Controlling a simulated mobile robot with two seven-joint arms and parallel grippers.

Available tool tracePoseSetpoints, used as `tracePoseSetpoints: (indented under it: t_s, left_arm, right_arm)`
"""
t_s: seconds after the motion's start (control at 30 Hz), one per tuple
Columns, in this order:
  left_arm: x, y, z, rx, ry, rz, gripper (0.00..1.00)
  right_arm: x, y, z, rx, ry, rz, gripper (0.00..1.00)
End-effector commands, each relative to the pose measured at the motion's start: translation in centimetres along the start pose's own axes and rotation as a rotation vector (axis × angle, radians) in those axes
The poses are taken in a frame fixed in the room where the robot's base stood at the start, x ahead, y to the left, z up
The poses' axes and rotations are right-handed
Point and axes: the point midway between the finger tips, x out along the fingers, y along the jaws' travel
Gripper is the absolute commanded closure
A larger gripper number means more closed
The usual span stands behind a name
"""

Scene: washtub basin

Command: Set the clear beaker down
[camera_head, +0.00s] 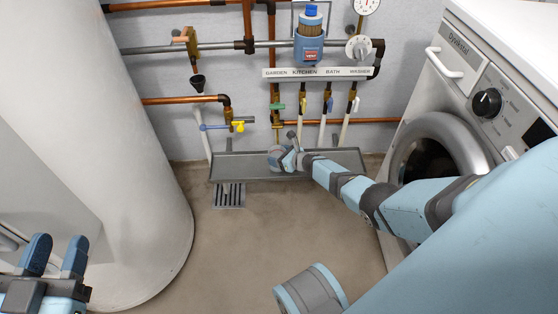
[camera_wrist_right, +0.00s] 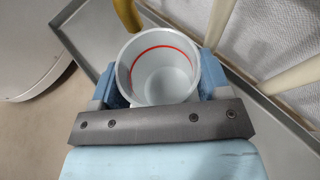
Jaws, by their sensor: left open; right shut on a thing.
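The clear beaker (camera_wrist_right: 160,88) shows in the right wrist view as a pale, see-through cup with a red ring line inside. My right gripper (camera_head: 284,157) is shut on it, with one blue finger on each side of its wall. The beaker's mouth faces the wrist camera. The grey tray (camera_head: 238,168) lies along the wall's foot, and its rim also shows in the right wrist view (camera_wrist_right: 83,38). The gripper is over the tray; I cannot tell whether the beaker's base touches it. My left gripper (camera_head: 57,254) is open and empty at the lower left.
A yellow pipe end (camera_wrist_right: 127,14) is close above the beaker's rim. White pipes (camera_head: 322,130) come down behind the tray from labelled valves. A washing machine (camera_head: 480,90) stands right, a large white cylinder (camera_head: 90,130) left. A floor drain (camera_head: 229,196) lies before the tray.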

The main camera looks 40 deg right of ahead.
Motion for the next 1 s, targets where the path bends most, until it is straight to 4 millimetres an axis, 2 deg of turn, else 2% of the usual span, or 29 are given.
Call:
tracePoseSetpoints:
  t_s: [0.37,0.4,0.5,0.93,1.0]
  left_arm:
    - [0.0,0.0,0.0,0.011,0.006,0.0,0.57]
    - [0.0,0.0,0.0,0.01,0.006,0.0,0.57]
    - [0.0,0.0,0.0,0.01,0.005,0.0,0.57]
    - [0.0,0.0,0.1,0.009,0.004,0.0,0.57]
    - [0.2,-0.1,-1.1,-0.009,-0.006,0.006,0.57]
  right_arm:
    - [0.2,-0.2,-0.3,0.0,-0.001,-0.002,0.57]
    - [0.2,-0.2,-0.4,-0.001,-0.001,-0.003,0.28]
    - [0.2,-0.2,-0.4,-0.003,-0.001,-0.002,0.05]
    - [0.0,0.0,-0.1,-0.005,-0.002,0.001,0.04]
    - [-1.4,0.0,0.3,-0.001,0.0,0.0,0.04]
